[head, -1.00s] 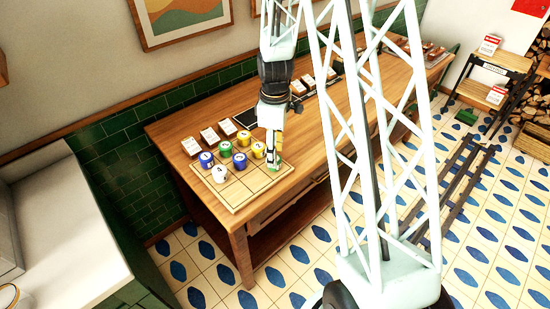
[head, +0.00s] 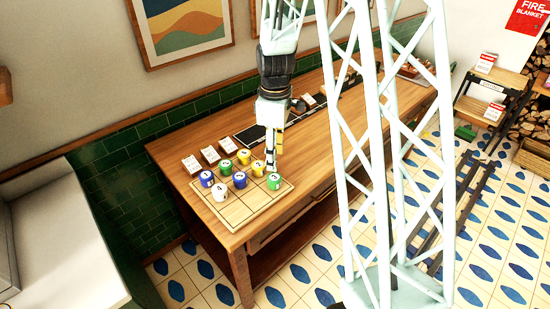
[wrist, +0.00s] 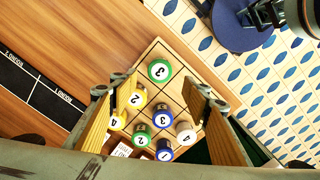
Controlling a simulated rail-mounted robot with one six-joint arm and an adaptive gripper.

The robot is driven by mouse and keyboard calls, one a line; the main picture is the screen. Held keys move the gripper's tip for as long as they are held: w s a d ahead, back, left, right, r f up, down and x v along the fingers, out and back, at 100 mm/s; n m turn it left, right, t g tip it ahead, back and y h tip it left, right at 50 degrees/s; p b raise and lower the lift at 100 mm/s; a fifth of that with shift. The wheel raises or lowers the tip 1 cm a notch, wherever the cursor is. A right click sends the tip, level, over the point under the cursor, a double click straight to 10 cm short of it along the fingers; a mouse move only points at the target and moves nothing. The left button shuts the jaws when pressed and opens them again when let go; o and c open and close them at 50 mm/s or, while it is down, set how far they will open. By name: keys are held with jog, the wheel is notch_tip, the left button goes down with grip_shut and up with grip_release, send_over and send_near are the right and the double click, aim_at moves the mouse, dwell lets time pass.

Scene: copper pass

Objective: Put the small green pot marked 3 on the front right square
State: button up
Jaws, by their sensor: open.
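The small green pot marked 3 (head: 274,181) stands upright on the front right square of the wooden gridded board (head: 238,213). In the wrist view this pot (wrist: 159,70) is near the board's corner, its white top with the 3 facing me. My gripper (head: 271,168) is just above and behind it. In the wrist view my two fingers (wrist: 158,82) are spread wide on either side of the pot, with gaps on both sides and nothing held.
Several other pots stand on the board: a white one (head: 220,192), blue (head: 240,180), yellow (head: 258,169) and another green (head: 226,167). White cards (head: 210,155) stand behind it. The board's front squares between the white pot and the green pot are bare.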

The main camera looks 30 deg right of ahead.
jog(key=shift+r, duration=0.15)
dwell(0.5)
jog(key=s+a+r+m+t, duration=0.1)
jog(key=s+a+r, duration=0.3)
jog(key=r, duration=0.4)
jog(key=s+a+r+m, duration=0.2)
jog(key=s+a+r, duration=0.15)
jog(key=r, duration=0.35)
jog(key=s+a+r+m+t, duration=0.1)
jog(key=s+a+r, duration=0.2)
jog(key=s+r, duration=0.35)
jog(key=s+a+r+m+t, duration=0.1)
jog(key=s+r, duration=0.4)
jog(key=s, duration=0.5)
jog(key=s+a+r+m+t, duration=0.1)
jog(key=s+a+r+m, duration=0.3)
jog(key=s, duration=0.5)
jog(key=shift+s+a+r, duration=0.4)
jog(key=shift+a+r, duration=0.25)
jog(key=shift+a, duration=0.4)
notch_tip(320, 180, down, 8)
jog(key=b, duration=0.8)
jog(key=shift+r, duration=0.1)
